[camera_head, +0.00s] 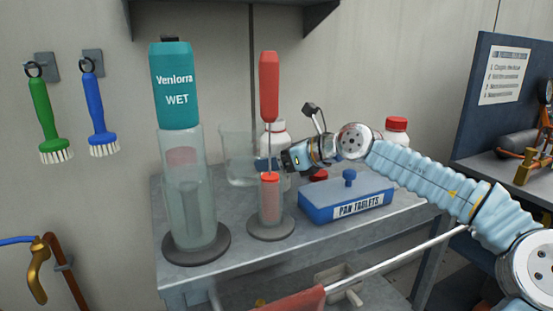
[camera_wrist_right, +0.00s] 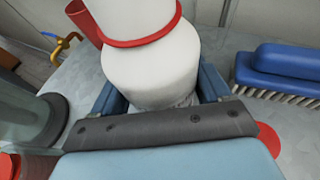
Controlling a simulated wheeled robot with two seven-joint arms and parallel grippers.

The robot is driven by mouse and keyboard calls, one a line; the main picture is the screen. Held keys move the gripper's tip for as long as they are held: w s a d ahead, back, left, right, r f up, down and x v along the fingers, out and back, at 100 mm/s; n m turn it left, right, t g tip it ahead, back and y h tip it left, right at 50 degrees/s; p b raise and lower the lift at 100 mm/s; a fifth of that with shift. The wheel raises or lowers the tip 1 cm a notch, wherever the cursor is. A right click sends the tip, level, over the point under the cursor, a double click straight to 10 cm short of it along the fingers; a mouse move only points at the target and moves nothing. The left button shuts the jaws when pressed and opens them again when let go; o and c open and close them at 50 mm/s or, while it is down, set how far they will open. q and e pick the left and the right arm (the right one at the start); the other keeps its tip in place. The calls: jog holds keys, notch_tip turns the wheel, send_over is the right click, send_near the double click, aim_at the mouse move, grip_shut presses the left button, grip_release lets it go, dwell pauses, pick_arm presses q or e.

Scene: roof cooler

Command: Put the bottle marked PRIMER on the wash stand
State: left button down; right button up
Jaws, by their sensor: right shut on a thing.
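My right gripper (camera_head: 284,160) is shut on a white bottle (camera_head: 274,137), low on its body, over the grey metal bench (camera_head: 235,272). In the right wrist view, the gripper (camera_wrist_right: 163,88) has a blue finger on each side of the white bottle (camera_wrist_right: 150,65), which has a red ring. No PRIMER marking is readable on it. A red-handled tool and a beaker partly hide the bottle in the head view. Another white bottle with a red cap (camera_head: 396,131) stands at the back right. I cannot tell which surface is the wash stand. My left gripper is not in view.
A tall clear cylinder (camera_head: 188,222) with a teal Venlorra WET container (camera_head: 174,88) stands at the left. The red-handled tool (camera_head: 269,87) stands in a small cylinder in front of my gripper. A blue PAN TABLETS box (camera_head: 345,197) lies right. Brushes (camera_head: 42,118) hang on the wall.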

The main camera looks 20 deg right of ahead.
jog(key=shift+f, duration=0.15)
jog(key=o, duration=1)
jog(key=shift+r, duration=0.2)
jog(key=shift+s+d, duration=0.3)
jog(key=shift+s, duration=0.05)
jog(key=b+v, duration=0.1)
jog(key=v, duration=1)
jog(key=shift+r, duration=0.15)
